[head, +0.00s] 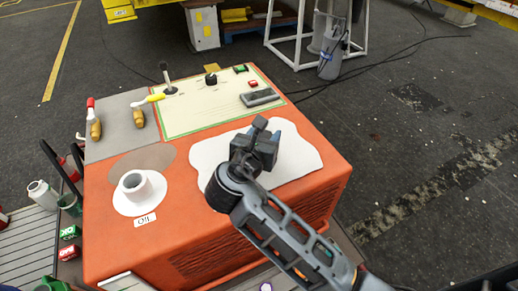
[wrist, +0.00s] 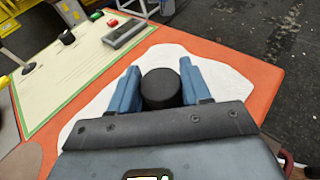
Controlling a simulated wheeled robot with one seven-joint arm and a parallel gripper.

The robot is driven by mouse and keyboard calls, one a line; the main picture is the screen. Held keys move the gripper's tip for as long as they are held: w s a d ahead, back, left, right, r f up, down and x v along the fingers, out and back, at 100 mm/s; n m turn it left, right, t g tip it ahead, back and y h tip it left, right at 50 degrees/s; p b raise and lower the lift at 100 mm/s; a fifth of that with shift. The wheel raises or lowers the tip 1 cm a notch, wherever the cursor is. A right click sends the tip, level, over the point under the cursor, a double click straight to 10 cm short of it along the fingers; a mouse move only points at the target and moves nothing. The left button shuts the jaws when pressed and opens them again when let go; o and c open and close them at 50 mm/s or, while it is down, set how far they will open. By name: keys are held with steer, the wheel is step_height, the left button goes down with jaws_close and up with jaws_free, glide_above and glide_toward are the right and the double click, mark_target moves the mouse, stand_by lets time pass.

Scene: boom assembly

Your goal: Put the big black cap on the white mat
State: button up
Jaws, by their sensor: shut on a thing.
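The big black cap (wrist: 161,88) shows in the wrist view between the two blue fingers of my gripper (wrist: 161,86). The gripper is shut on it. The white mat (head: 302,157) lies on the orange box top in the head view, and it also shows around the fingers in the wrist view (wrist: 168,53). My gripper (head: 262,136) is over the mat and hides part of it in the head view. The cap is mostly hidden by my gripper there. I cannot tell whether the cap touches the mat.
The orange box (head: 110,236) bears a control panel (head: 215,97) with a lever, a black knob (head: 211,79) and a dark grey block (head: 260,97). A white cup (head: 136,186) stands on a round white pad at left. Screwdrivers (head: 96,129) lie on the grey area.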

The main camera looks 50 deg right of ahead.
steer(key=shift+w+a+f, duration=0.3)
steer(key=shift+w+f, duration=0.1)
steer(key=shift+w, duration=0.3)
steer(key=shift+f, duration=2.05)
steer(key=shift+f, duration=0.1)
steer(key=o, duration=1.1)
steer(key=shift+o, duration=0.2)
steer(key=shift+b, duration=0.3)
steer(key=v, duration=1.2)
steer(key=shift+s, duration=0.1)
